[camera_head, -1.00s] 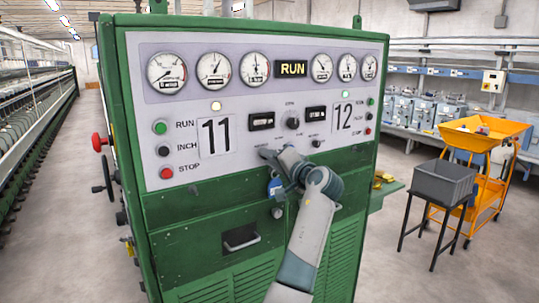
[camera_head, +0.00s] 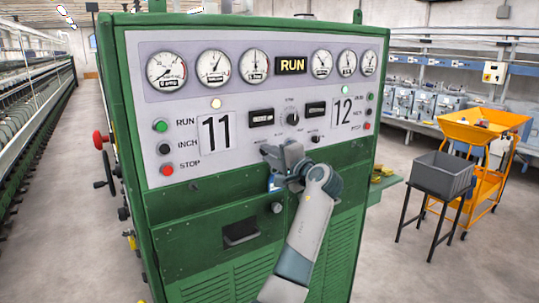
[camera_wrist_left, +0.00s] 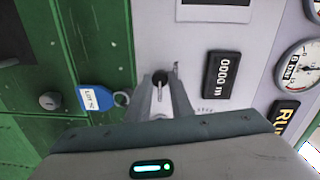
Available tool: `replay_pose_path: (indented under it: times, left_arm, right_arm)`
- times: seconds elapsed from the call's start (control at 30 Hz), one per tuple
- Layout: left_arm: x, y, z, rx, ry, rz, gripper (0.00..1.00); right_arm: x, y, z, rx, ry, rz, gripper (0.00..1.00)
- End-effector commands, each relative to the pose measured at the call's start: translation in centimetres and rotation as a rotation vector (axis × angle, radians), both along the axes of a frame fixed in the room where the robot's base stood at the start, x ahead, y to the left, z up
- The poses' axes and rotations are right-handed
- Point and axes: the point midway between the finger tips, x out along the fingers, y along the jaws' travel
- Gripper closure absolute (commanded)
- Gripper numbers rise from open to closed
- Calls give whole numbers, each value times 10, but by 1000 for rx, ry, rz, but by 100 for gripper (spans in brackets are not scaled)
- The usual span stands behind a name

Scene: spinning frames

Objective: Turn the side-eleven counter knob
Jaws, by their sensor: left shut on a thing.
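The green machine has a pale panel marked 11 and 12. The side-eleven counter (camera_head: 261,118) is a small black display left of centre, and it shows larger in the wrist view (camera_wrist_left: 226,77). Its small dark knob (camera_wrist_left: 160,78) sits between my left fingertips in the wrist view; in the head view my gripper hides it. My left gripper (camera_head: 268,150) is shut on this knob, just below the counter. My right gripper is not in view.
A blue tag (camera_wrist_left: 94,98) on a ring hangs close beside the fingers. A round lock (camera_wrist_left: 49,101) is on the green front. The side-twelve counter (camera_head: 316,108) and a centre dial (camera_head: 292,118) are nearby. A grey bin (camera_head: 443,174) stands on the right.

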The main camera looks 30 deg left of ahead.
Motion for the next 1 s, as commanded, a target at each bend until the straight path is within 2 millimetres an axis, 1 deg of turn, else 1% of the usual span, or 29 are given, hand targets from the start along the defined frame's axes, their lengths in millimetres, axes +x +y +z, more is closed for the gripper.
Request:
replay_pose_path:
  times: [0.03,0.07,0.1,0.13,0.17,0.47,0.67,0.87,1.0]
  left_arm:
    - [0,0,4,5,-6,-2,100]
    - [0,0,4,5,-6,-2,100]
    - [0,0,4,5,-6,-1,71]
    - [0,0,4,4,-6,-1,63]
    - [0,0,4,4,-6,-1,61]
    - [0,0,1,1,-3,-1,61]
    - [-4,-8,-1,0,-2,-1,61]
    - [-17,-30,-2,-1,-4,-2,61]
    - [-30,-52,-2,-2,-5,-3,61]
  right_arm:
    - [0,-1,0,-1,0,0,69]
    - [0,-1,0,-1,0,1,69]
    - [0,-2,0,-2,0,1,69]
    - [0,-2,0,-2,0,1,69]
    - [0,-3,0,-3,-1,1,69]
    - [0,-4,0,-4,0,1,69]
    - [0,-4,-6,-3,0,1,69]
    - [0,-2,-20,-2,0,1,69]
    - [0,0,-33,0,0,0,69]
